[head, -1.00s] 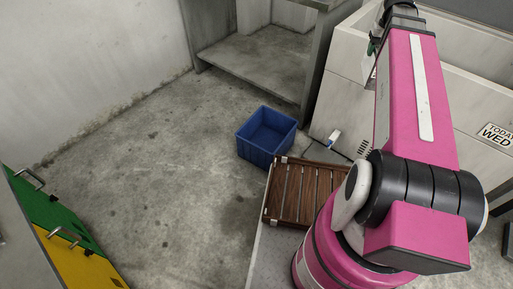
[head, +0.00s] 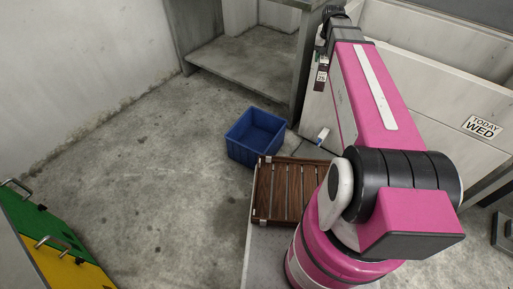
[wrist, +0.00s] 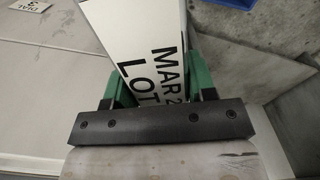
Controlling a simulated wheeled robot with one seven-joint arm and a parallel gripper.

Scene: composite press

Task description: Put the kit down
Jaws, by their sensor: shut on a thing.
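The kit (wrist: 140,25) is a white piece with black print reading "MAR 2…" and "LOT" in the wrist view. My gripper (wrist: 160,88) is shut on it, with a green finger on each side. The far end of the kit runs out of that view. In the head view my gripper (head: 323,55) is small and dark at the end of the pink arm, in front of the pale machine. A small printed label shows just below it there. The kit is held up; what is directly under it is hard to tell.
An empty blue bin (head: 255,138) stands on the floor. A grey bench with a lower shelf (head: 245,62) is behind it. A brown slatted rack (head: 288,190) lies beside my arm's base. Green and yellow panels (head: 45,235) stand at left. The floor between (head: 150,170) is clear.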

